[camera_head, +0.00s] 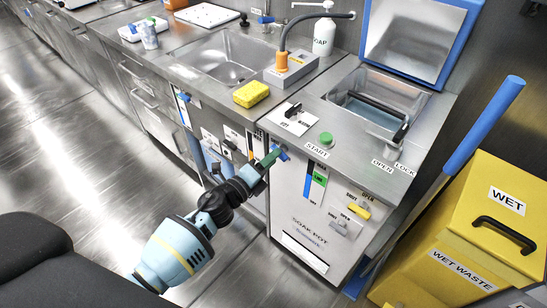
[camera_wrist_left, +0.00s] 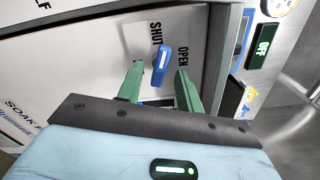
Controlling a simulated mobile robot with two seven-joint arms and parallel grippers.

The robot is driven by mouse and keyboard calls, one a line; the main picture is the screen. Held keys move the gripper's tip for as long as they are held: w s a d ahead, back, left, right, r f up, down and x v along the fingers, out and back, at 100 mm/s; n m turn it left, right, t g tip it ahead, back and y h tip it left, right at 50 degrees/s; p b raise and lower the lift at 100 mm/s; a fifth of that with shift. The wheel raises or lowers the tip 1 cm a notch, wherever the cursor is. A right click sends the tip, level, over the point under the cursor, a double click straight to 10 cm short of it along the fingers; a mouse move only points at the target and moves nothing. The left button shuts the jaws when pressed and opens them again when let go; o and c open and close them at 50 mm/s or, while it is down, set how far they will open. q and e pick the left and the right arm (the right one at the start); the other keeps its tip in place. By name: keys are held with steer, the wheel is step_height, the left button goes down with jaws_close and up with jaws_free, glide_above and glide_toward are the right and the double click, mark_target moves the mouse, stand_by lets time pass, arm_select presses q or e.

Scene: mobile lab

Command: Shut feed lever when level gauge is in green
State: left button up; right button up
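The blue feed lever (camera_head: 283,154) is on the upper left of the soak pot's front panel. In the left wrist view the blue lever (camera_wrist_left: 163,60) lies between the words SHUT and OPEN. My left gripper (camera_head: 271,157) is at it, its green fingers apart. In the wrist view its fingertips (camera_wrist_left: 160,74) stand to either side of the lever, with gaps visible; contact cannot be told. The level gauge (camera_head: 315,181) is a dark vertical strip on the panel with a green band; the exact level is too small to read. My right gripper is out of view.
A green START button (camera_head: 326,138) is on the top. A yellow sponge (camera_head: 251,94) lies by the sink (camera_head: 232,48). A yellow wet waste bin (camera_head: 460,243) stands at right.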

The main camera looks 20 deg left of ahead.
arm_select(q)
steer(key=shift+w+d, duration=0.3)
steer(key=shift+w, duration=0.35)
steer(key=shift+c, duration=0.5)
jaws_close()
steer(key=n+p, duration=0.1)
steer(key=n, duration=0.3)
steer(key=shift+o, duration=0.5)
jaws_free()
